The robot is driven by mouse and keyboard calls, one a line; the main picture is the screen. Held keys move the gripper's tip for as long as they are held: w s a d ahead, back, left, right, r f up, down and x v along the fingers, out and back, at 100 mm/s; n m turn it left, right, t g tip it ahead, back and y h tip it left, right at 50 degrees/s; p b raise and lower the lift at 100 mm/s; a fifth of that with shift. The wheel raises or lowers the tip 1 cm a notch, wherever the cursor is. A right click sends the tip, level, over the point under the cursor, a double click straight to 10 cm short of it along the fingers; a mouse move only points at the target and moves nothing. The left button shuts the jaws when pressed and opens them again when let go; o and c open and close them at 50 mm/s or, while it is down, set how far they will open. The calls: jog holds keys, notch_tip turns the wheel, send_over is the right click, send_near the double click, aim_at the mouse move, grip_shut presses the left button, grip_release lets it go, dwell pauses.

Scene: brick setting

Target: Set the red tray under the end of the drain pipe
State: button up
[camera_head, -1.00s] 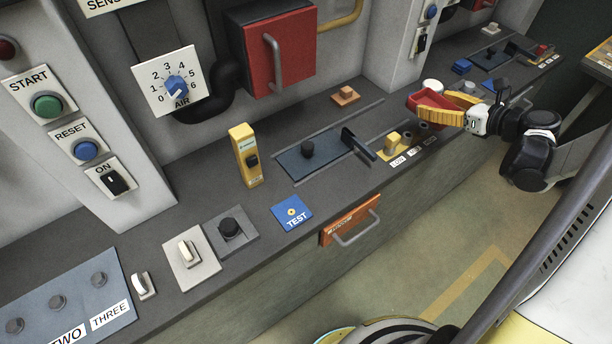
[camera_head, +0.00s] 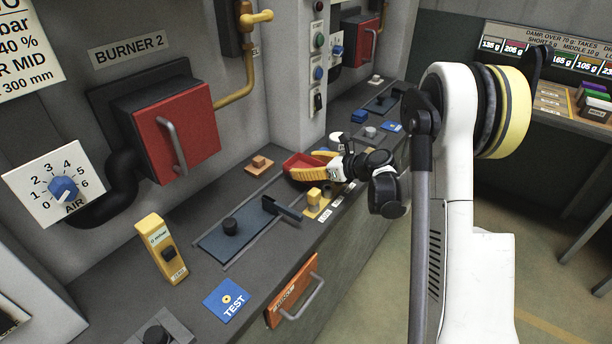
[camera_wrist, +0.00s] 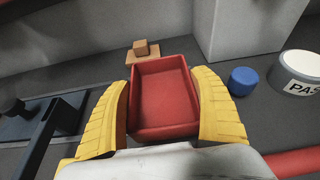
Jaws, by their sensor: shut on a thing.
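My gripper (camera_head: 312,168) has its yellow fingers shut on the red tray (camera_head: 298,163), over the bench beside a small orange block. In the wrist view the tray (camera_wrist: 165,95) is between the two fingers, open side showing and empty. I cannot tell whether its underside touches the bench. A dark curved pipe (camera_head: 122,178) bends down beside the red-doored burner box, left of the tray. A brass pipe (camera_head: 249,80) runs along the wall above. No pipe end shows above the tray, and I cannot tell which pipe is the drain.
The orange block (camera_wrist: 141,50) is just beyond the tray. A blue knob (camera_wrist: 243,81) and a white cylinder (camera_wrist: 298,75) stand to its right. A dark slide plate with a lever (camera_head: 283,207) and a yellow block (camera_head: 315,197) are on the near side.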

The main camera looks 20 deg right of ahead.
jog(key=shift+f+b, duration=0.45)
jog(key=shift+f, duration=0.9)
jog(key=shift+f, duration=0.15)
jog(key=o, duration=1.2)
jog(key=shift+c, duration=0.2)
